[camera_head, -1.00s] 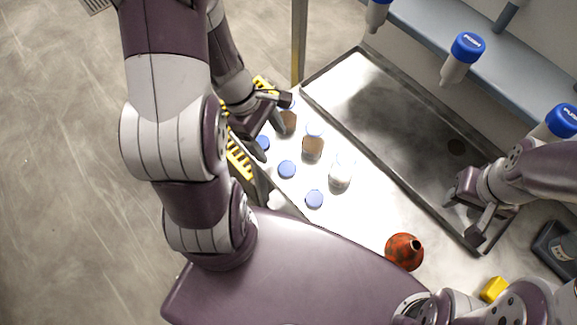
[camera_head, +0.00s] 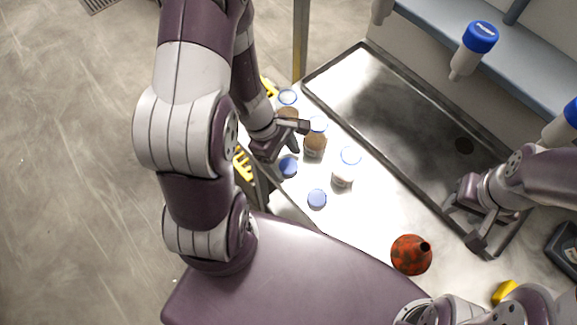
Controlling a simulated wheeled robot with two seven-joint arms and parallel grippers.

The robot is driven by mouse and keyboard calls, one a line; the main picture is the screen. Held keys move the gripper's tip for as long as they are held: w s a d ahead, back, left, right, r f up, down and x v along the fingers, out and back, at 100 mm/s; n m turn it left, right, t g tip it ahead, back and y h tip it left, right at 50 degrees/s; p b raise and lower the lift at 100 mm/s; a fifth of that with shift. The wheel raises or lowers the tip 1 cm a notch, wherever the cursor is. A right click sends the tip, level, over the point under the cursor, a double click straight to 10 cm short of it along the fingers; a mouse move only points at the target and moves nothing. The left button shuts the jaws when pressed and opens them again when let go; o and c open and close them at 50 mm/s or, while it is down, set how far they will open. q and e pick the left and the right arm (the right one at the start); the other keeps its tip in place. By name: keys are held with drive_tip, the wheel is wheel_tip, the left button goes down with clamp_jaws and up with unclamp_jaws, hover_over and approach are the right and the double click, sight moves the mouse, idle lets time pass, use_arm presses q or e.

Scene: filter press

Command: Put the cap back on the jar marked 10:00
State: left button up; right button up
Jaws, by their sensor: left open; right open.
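Three clear jars with blue rims stand in a row on the pale worktop: a far jar with brown contents (camera_head: 287,112), a middle jar with brown contents (camera_head: 314,145) and a near jar with whitish contents (camera_head: 342,176). I cannot read which is marked 10:00. One blue cap (camera_head: 288,167) and another blue cap (camera_head: 317,199) lie in front of the jars. My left gripper (camera_head: 299,137) is open, close to the far and middle jars and above the first cap; contact cannot be told. My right gripper (camera_head: 463,225) is open and empty at the steel tray.
The steel sink tray (camera_head: 375,100) with a raised rim lies behind the jars. A red-brown patterned vessel (camera_head: 410,255) and a yellow object (camera_head: 504,291) are at the near right. Blue-capped bottles (camera_head: 473,48) hang along a shelf (camera_head: 440,38). The worktop between the caps and vessel is clear.

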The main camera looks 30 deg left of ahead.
use_arm(q)
drive_tip(key=shift+d+f, duration=0.15)
drive_tip(key=shift+f, duration=0.2)
drive_tip(key=c, duration=1.1)
drive_tip(key=shift+r, duration=0.1)
